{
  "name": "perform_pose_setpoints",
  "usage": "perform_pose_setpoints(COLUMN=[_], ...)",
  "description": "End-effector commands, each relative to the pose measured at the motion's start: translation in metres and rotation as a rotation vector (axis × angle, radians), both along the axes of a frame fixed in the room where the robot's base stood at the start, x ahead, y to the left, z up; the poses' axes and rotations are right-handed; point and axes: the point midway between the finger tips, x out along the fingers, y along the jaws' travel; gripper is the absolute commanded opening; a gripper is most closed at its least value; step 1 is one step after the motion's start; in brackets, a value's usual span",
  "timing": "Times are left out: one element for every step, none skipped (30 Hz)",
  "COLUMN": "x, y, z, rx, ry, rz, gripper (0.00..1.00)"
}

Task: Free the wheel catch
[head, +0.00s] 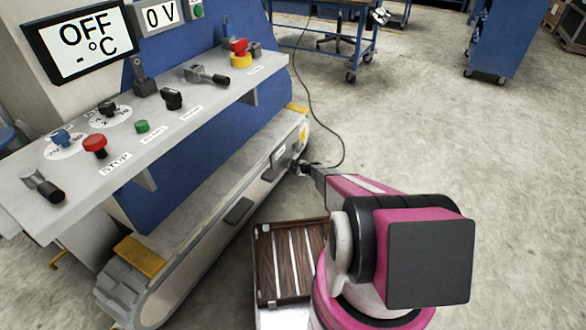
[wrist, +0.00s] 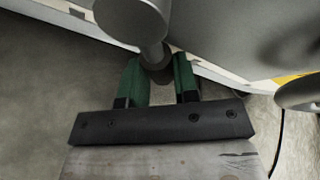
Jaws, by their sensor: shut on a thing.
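A wide round grey part (wrist: 132,16) sits above the stem. In the head view the handle is too small and too covered by the gripper to make out. Whether the catch is engaged cannot be told.
The blue and grey machine (head: 180,170) carries a sloped control shelf (head: 130,140) with knobs, levers and buttons. A dark cable (head: 325,110) runs over the floor by my gripper. A blue wheeled table (head: 335,40) and a blue cabinet (head: 500,40) stand farther back. The floor (head: 450,140) to the right is clear.

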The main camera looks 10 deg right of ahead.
Motion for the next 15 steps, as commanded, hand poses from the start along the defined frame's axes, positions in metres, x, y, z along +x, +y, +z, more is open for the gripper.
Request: perform_pose_setpoints(x=[-0.0013,-0.0014,-0.0015,-0.0015,-0.0016,-0.0016,-0.0016,-0.0017,-0.0017,-0.0017,-0.0017,-0.0018,-0.0018,-0.0017,-0.0016], y=[-0.0002,-0.0002,-0.0001,-0.0001,0.0000,0.0000,0.0000,0.0000,0.0000,0.0000,0.0000,0.0000,0.0000,0.0001,0.0000], z=[-0.0008,-0.0010,-0.0009,-0.0009,-0.0010,-0.0010,-0.0010,-0.0011,-0.0011,-0.0011,-0.0011,-0.0011,-0.0011,-0.0010,-0.0011], rx=[0.004,0.005,0.006,0.006,0.006,0.006,0.006,0.006,0.006,0.006,0.006,0.006,0.007,0.007,0.007], ry=[0.006,0.006,0.008,0.008,0.009,0.009,0.009,0.009,0.009,0.009,0.009,0.009,0.009,0.008,0.008], rz=[0.000,0.000,0.000,0.000,0.000,0.000,0.000,0.000,0.000,0.000,0.000,0.000,-0.001,-0.001,-0.001], gripper=[0.00,0.00,0.00,0.00,0.00,0.00,0.00,0.00,0.00,0.00,0.00,0.00,0.38,0.48,0.54])
